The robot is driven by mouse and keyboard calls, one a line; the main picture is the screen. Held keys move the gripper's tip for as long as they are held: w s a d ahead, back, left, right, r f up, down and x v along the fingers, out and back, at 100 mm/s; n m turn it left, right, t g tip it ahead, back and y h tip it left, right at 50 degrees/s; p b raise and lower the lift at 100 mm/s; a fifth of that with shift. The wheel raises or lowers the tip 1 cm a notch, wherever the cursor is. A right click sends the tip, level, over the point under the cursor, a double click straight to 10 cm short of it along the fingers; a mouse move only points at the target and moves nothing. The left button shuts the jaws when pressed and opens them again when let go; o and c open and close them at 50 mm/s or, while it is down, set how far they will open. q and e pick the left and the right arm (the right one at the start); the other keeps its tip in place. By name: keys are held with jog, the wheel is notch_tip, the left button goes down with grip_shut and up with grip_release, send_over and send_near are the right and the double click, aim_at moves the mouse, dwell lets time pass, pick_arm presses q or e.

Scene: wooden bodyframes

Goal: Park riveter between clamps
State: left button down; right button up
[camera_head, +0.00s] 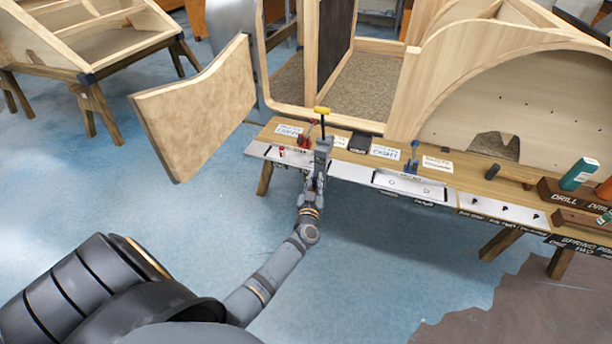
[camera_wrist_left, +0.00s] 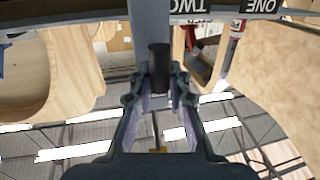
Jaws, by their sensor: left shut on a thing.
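The riveter, with a yellow top (camera_head: 322,110) and a dark body, stands upright in my left gripper (camera_head: 322,146) at the front edge of the bench. In the left wrist view its dark part (camera_wrist_left: 159,70) lies between the fingers of the left gripper (camera_wrist_left: 158,100), which are shut on it. A red clamp (camera_head: 305,138) stands just left of the gripper. A blue clamp (camera_head: 412,158) stands farther right on the bench. The riveter's lower part is hidden by the gripper. I cannot tell whether it touches the bench. My right gripper is not in view.
The wooden bench (camera_head: 465,180) carries white labels, a dark block (camera_head: 360,142), metal plates along its front and a hammer (camera_head: 508,177). A drill rack (camera_head: 575,198) stands at the right. Wooden body frames rise behind, and a curved panel (camera_head: 200,105) stands close left.

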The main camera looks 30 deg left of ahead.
pick_arm(q)
jog(key=w+d+p, duration=0.1)
jog(key=w+d, duration=0.1)
jog(key=d, duration=0.7)
jog(key=shift+w+d, duration=0.15)
jog(key=shift+d, duration=0.15)
jog(key=shift+f, duration=0.1)
jog(key=c, duration=1.3)
grip_release()
